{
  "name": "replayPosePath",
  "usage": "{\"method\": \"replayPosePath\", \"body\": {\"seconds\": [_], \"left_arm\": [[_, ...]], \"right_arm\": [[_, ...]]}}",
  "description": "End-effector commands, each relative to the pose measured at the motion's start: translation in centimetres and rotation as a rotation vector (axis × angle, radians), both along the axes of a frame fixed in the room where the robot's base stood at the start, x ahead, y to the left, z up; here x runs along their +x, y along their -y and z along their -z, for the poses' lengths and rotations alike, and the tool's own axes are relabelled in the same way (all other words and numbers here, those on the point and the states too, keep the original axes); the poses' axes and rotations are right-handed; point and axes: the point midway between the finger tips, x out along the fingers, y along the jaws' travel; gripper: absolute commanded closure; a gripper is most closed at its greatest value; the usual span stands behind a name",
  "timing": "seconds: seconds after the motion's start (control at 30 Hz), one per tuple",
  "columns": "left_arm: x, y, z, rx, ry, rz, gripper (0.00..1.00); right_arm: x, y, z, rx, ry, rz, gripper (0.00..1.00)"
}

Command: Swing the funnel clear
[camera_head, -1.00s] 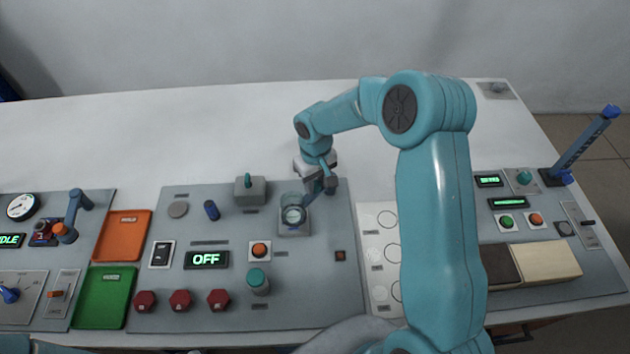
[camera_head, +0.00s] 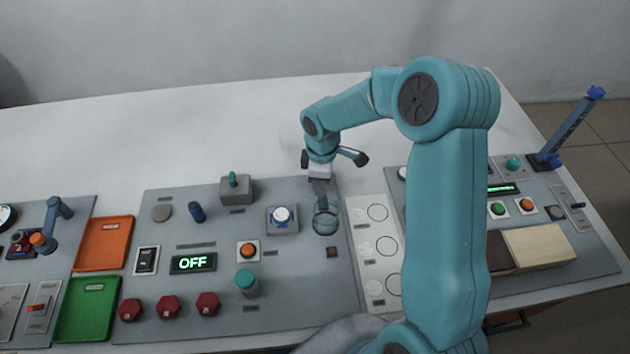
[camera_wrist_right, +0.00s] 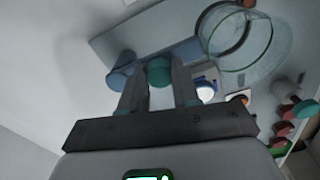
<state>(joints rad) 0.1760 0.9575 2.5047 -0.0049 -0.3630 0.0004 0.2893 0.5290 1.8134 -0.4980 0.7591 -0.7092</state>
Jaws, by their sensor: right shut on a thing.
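The funnel (camera_head: 325,223) is a clear, glassy cup. It stands over bare panel to the right of the grey block (camera_head: 283,229) with a round white top and blue fitting. My right gripper (camera_head: 320,186) is just behind the funnel, pointing down. In the right wrist view the funnel (camera_wrist_right: 262,50) is at the upper right, at the end of a blue-grey bar (camera_wrist_right: 180,51). A teal round knob (camera_wrist_right: 159,71) sits between the fingers of my right gripper (camera_wrist_right: 160,80), which is shut on it. My left gripper is out of view.
The grey box with a teal lever (camera_head: 236,190) stands behind and left of the block. A teal-topped post (camera_head: 247,284) and an orange button (camera_head: 248,251) are in front. A white plate with circles (camera_head: 377,250) lies right of the funnel.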

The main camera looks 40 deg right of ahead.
Motion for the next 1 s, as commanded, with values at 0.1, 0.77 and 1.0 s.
{"method": "replayPosePath", "body": {"seconds": [0.1,0.77,1.0], "left_arm": [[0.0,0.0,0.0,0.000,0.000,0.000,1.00],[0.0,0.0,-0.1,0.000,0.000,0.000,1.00],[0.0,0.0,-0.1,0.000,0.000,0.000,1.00]], "right_arm": [[-0.2,0.4,0.1,0.001,0.001,-0.080,1.00],[-0.6,1.3,0.1,0.001,0.000,-0.253,1.00],[-0.6,1.3,0.1,0.001,0.000,-0.254,1.00]]}}
